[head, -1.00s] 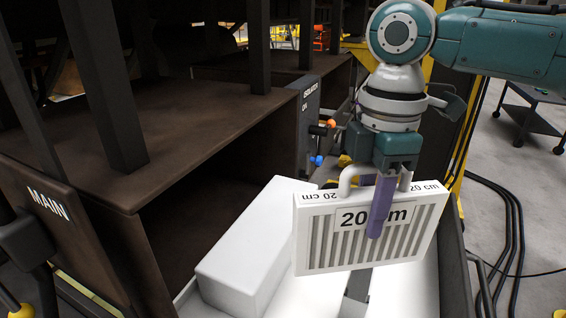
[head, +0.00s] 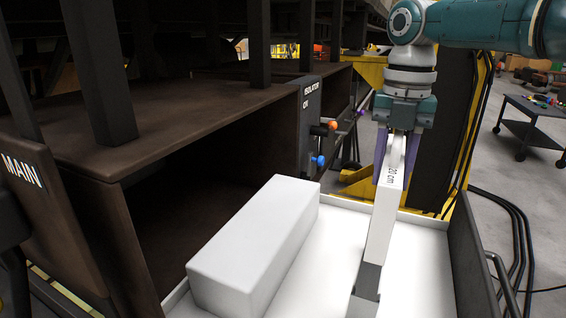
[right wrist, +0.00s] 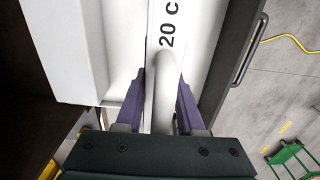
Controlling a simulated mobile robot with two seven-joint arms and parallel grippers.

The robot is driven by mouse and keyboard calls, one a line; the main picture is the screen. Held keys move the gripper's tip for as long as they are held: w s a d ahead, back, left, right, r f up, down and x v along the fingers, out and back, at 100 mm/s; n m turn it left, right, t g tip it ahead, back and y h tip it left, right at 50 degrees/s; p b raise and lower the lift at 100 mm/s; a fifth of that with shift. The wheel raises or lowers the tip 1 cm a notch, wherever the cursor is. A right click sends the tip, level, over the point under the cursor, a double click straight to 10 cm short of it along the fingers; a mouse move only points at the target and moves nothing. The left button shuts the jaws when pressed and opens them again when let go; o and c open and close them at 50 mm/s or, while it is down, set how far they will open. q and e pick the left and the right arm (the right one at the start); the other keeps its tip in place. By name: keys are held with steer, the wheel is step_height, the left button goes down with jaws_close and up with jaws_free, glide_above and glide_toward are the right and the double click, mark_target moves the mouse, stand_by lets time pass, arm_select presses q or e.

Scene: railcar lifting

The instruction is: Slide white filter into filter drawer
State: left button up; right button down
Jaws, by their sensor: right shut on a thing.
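The white filter (head: 382,225), marked 20 cm, hangs from my right gripper (head: 396,158) over the open drawer (head: 425,255). It appears nearly edge-on in the head view. In the right wrist view my right gripper (right wrist: 158,98) has its purple fingers on both sides of the filter's (right wrist: 192,45) white handle. A grey piece (head: 367,282) in the drawer lies at the filter's near lower end; I cannot tell whether they touch. The filter's underside is hidden. My left gripper is not in view.
A large white block (head: 255,245) fills the drawer's left part. The dark drawer side (head: 470,250) with a handle is at right. A dark cabinet (head: 190,125) stands at left, with an isolator panel (head: 308,125) bearing orange and blue knobs.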

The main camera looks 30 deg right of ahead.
step_height(320, 180, down, 5)
steer(key=b, duration=0.4)
steer(key=shift+f+b, duration=0.4)
steer(key=shift+b, duration=0.1)
stand_by(0.8)
steer(key=shift+f, duration=0.1)
stand_by(0.6)
steer(key=shift+f, duration=0.15)
steer(key=shift+f+b, duration=0.2)
steer(key=shift+b, duration=0.15)
steer(key=shift+f+b, duration=1.1)
steer(key=shift+f, duration=0.15)
